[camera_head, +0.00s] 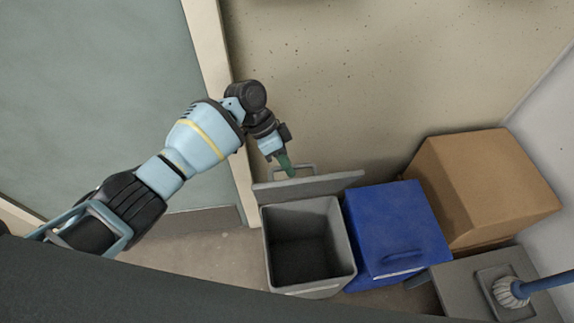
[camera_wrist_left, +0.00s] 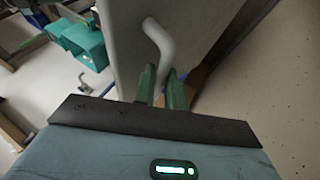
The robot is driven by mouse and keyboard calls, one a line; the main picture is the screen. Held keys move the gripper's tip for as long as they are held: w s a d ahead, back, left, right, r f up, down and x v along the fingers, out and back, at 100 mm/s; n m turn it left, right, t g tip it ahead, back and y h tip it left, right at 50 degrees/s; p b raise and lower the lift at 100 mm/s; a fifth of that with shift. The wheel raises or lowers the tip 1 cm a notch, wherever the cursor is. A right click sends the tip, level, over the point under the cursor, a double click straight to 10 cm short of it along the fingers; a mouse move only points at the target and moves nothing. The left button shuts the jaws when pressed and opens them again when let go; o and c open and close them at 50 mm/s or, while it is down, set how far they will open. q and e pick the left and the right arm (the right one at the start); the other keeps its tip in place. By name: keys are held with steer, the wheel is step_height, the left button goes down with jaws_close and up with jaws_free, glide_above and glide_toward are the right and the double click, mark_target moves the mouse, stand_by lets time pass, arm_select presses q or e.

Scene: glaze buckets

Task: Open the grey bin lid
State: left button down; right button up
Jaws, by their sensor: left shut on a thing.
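The grey bin (camera_head: 345,248) stands on the floor against the wall, its dark inside showing. Its grey lid (camera_head: 325,187) is raised at the back edge of the bin, standing nearly upright. In the left wrist view the lid (camera_wrist_left: 125,45) is a large pale panel with a curved handle (camera_wrist_left: 160,45). My left gripper (camera_head: 289,172) is at the handle above the lid, and its green fingers (camera_wrist_left: 161,88) are shut on that handle. My right gripper is not in view.
A blue bin (camera_head: 395,225) with its lid closed stands right beside the grey one. A cardboard box (camera_head: 485,180) is behind it to the right. A blue-handled brush (camera_head: 512,291) is at the lower right. A pale door frame (camera_head: 215,60) is at the left.

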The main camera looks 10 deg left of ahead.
arm_select(q)
steer(key=shift+s+a+f, duration=0.25)
steer(key=shift+a+f, duration=0.15)
steer(key=shift+f, duration=0.3)
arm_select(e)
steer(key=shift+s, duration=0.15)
arm_select(q)
steer(key=c, duration=1.9)
jaws_free()
steer(key=o, duration=0.4)
steer(key=shift+w, duration=0.2)
steer(key=shift+o, duration=0.2)
steer(key=shift+r, duration=0.1)
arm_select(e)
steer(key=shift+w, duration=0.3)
arm_select(q)
steer(key=shift+d+r, duration=0.15)
steer(key=shift+r, duration=0.05)
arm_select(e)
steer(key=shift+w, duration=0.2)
